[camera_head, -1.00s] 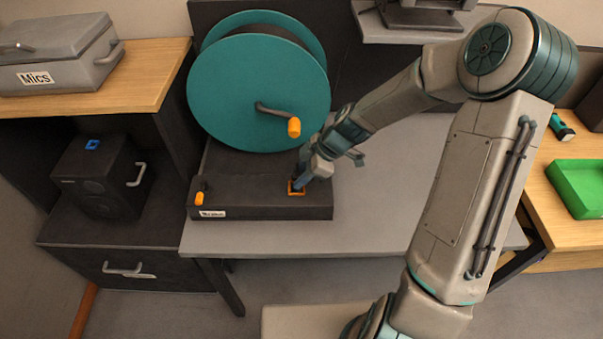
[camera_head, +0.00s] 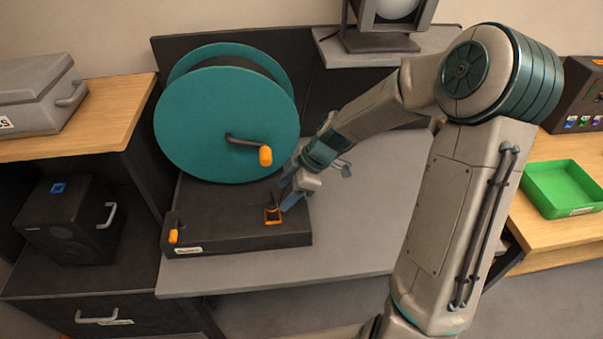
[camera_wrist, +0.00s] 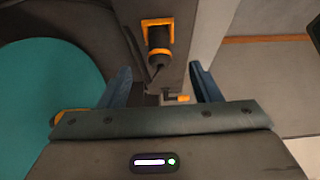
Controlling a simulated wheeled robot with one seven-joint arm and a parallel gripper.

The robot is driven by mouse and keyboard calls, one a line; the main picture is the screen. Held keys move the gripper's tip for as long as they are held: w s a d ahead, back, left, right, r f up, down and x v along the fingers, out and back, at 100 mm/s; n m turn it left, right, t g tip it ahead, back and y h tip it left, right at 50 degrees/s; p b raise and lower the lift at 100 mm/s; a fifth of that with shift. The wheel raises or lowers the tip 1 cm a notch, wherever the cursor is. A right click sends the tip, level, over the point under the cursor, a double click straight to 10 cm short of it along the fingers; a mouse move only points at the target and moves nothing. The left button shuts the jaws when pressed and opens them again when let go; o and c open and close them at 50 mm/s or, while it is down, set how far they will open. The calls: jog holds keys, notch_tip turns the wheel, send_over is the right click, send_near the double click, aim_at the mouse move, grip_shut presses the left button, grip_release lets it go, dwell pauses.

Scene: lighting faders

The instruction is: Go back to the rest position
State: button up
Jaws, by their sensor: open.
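My gripper (camera_head: 283,194) is open, with its fingertips just above and beside the orange-framed black socket or lever (camera_head: 273,215) on the dark reel base. In the wrist view my gripper's two blue fingers (camera_wrist: 161,90) stand apart. The orange-framed part (camera_wrist: 158,36) shows ahead of them, apart from the fingers, with a dark stalk pointing toward the gripper. Nothing is visible held between the fingers. My arm reaches from the right over the grey table.
A large teal reel (camera_head: 226,124) with an orange-handled crank (camera_head: 264,155) stands close left of my gripper. A small orange lever (camera_head: 173,236) sits on the base's left end. A green tray (camera_head: 566,187) lies on the right wooden table. The grey tabletop (camera_head: 365,235) is clear.

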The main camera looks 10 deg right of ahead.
jog(key=v, duration=0.8)
jog(key=shift+d+r, duration=0.15)
jog(key=shift+r, duration=0.15)
